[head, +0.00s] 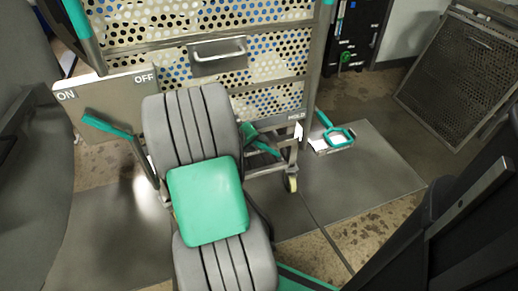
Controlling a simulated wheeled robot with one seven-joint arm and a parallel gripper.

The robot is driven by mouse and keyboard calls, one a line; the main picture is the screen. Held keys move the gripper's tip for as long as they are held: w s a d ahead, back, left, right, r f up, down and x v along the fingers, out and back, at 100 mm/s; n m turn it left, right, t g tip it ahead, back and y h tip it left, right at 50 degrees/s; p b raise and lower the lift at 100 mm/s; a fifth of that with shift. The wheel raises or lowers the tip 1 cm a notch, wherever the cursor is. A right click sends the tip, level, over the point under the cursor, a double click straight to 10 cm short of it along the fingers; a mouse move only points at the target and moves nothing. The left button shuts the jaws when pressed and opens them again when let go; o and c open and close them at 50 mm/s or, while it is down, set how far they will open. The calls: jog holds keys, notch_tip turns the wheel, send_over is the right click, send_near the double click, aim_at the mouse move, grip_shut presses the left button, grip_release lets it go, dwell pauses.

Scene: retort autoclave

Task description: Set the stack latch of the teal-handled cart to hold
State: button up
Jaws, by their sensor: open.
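The cart (225,42) stands ahead of me with teal uprights at its sides. Its perforated baskets are stacked, with a grey pull handle (218,56) on the front. A small HOLD label (296,116) is on the lower right of its frame. A small pale piece (298,131) sits just below that label; I cannot tell whether it is the stack latch or how it is set. My gripper (277,144), dark and teal, is open beside the lower right of the cart, left of and below the label. My arm hides part of the cart's lower front.
A plate marked ON and OFF (105,92) with a teal lever (106,126) is at the cart's left. A teal loop handle (336,135) is right of the cart's caster (290,183). A perforated grey panel (462,62) leans at upper right. Floor right of the cart is mostly clear.

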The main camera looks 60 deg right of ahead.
jog(key=x, duration=0.2)
jog(key=shift+d+f+b, duration=0.2)
jog(key=shift+f+b, duration=0.1)
jog(key=shift+c, duration=0.5)
grip_shut()
dwell(0.7)
